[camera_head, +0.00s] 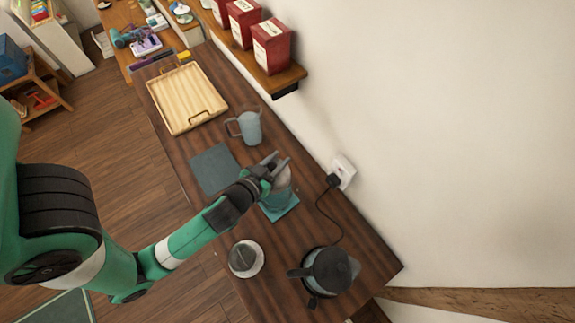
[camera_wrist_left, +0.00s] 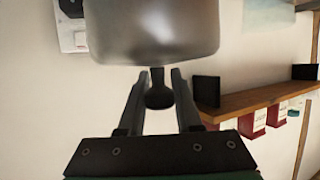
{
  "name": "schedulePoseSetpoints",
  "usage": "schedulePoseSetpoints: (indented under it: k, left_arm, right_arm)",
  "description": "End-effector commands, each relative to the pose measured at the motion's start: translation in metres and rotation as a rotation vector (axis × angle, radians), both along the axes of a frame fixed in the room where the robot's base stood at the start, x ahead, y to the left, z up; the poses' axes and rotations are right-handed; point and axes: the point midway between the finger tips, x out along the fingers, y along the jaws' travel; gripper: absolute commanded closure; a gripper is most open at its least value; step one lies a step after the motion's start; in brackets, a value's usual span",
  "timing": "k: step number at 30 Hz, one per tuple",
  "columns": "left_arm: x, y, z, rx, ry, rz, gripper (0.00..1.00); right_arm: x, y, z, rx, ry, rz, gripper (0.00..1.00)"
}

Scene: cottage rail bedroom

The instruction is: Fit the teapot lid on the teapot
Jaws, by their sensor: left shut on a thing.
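My left gripper (camera_head: 279,163) is shut on a dark knob (camera_wrist_left: 158,92), which shows between its fingers in the left wrist view. A smooth grey rounded body (camera_wrist_left: 155,30) fills the top of that view, beyond the knob. In the head view a grey and bluish vessel (camera_head: 280,183), likely the teapot with its lid, stands under the gripper on a teal mat (camera_head: 283,212). The gripper and wrist hide part of it. I cannot tell whether the lid touches the teapot or is apart from it. My right gripper is not in view.
A pale blue jug (camera_head: 251,128), a wooden tray (camera_head: 187,99) and a dark square mat (camera_head: 213,170) are farther back. A black kettle (camera_head: 331,270) with a cord and a round dark-topped thing on a white saucer (camera_head: 261,258) are nearer. Red boxes (camera_head: 271,46) stand on the wall shelf.

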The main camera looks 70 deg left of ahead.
Motion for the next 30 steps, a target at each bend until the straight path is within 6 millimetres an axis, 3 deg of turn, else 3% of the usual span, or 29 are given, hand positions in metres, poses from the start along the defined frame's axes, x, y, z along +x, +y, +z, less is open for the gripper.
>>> schedulePoseSetpoints:
  k: [11,24,30]
  left_arm:
    - [0.0,0.0,-0.004,0.001,-0.001,0.001,1.0]
    - [0.0,0.0,-0.045,0.001,-0.001,0.0,1.0]
    - [0.0,0.0,-0.055,0.0,-0.001,0.0,1.0]
  right_arm:
    - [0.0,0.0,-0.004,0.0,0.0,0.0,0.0]
    - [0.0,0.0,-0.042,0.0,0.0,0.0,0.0]
    - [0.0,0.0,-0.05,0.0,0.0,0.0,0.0]
